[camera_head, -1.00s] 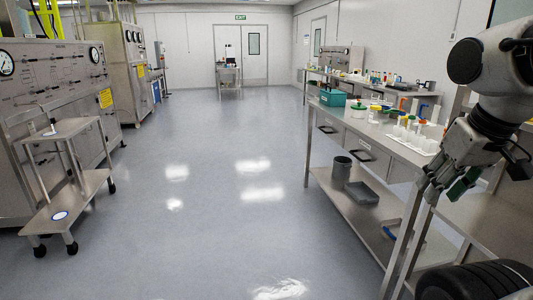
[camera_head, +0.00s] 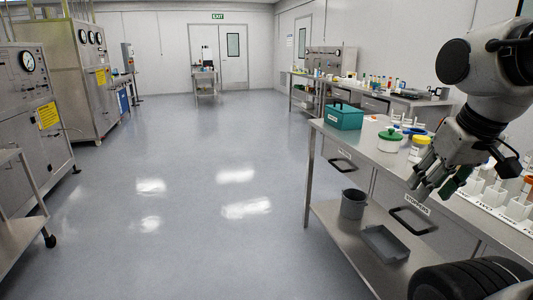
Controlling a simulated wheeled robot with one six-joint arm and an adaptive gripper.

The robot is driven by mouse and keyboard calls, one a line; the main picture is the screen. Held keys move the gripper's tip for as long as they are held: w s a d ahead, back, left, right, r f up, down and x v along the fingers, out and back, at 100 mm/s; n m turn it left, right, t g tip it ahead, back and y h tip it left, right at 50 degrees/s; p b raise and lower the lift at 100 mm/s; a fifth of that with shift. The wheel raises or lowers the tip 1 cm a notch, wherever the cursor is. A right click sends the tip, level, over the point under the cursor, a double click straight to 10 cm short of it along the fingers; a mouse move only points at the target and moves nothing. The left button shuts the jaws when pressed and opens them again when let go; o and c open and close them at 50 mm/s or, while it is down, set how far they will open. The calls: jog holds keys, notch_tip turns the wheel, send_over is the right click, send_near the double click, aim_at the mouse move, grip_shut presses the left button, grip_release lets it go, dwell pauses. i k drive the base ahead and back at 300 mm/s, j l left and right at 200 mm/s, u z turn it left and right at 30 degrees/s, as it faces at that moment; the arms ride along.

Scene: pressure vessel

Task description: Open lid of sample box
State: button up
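A teal box (camera_head: 346,117) with a dark handle on its lid stands near the far left end of the steel bench on the right; it looks like the sample box, and its lid is shut. My gripper (camera_head: 435,190) hangs at the right of the view, pointing down and left, in front of the bench's near edge. Its fingers look apart and I see nothing between them. It is well to the right of and nearer than the teal box, not touching it.
Tubs with green (camera_head: 390,140) and yellow (camera_head: 420,147) lids stand on the bench (camera_head: 365,147) between box and gripper. White racks (camera_head: 495,193) are at right. A grey bucket (camera_head: 353,203) and tray (camera_head: 385,243) sit on the lower shelf. The central floor (camera_head: 200,170) is clear.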

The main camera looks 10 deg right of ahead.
aim_at(345, 109)
jog(key=i+j+z, duration=0.15)
jog(key=i+z, duration=0.2)
jog(key=i, duration=0.2)
jog(key=i+j+z, duration=0.3)
jog(key=i, duration=0.2)
jog(key=i+j+z, duration=0.2)
jog(key=i+j, duration=0.6)
